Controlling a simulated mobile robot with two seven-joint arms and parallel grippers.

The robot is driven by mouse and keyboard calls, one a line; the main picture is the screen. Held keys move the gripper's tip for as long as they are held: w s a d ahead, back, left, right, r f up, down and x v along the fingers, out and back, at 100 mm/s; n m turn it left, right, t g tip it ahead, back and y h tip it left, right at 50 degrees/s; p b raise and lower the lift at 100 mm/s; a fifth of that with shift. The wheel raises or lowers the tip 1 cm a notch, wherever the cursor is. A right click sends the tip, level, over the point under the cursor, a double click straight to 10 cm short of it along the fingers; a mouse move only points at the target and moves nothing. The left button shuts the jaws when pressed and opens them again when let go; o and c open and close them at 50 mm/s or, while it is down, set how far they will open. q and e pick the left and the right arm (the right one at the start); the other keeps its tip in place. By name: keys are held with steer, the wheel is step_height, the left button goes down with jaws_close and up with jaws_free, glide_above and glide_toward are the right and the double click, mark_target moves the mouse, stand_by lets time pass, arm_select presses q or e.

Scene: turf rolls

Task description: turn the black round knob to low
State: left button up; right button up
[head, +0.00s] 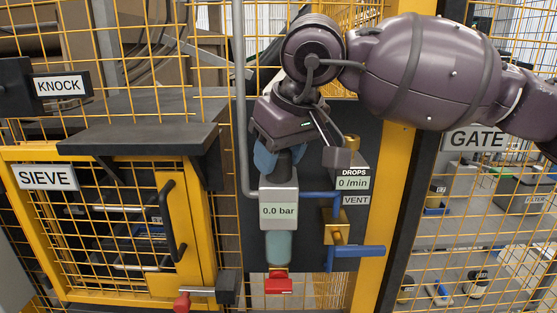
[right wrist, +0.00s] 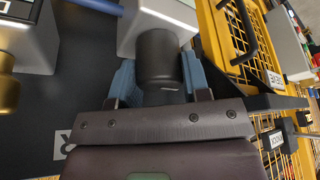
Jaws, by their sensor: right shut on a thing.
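The black round knob (right wrist: 160,58) sits on the grey regulator box (head: 278,197), which reads "0.0 bar". The gripper comes to the knob from above. My left gripper is not in view.
A clear bowl (head: 278,246) and a red tap (head: 278,284) hang below the box. A black shelf (head: 138,137) and the yellow sieve door (head: 203,225) are to the left.

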steer(key=shift+r+n, duration=0.1)
steer(key=shift+n, duration=0.5)
steer(key=o, duration=0.9)
steer(key=shift+o, duration=0.2)
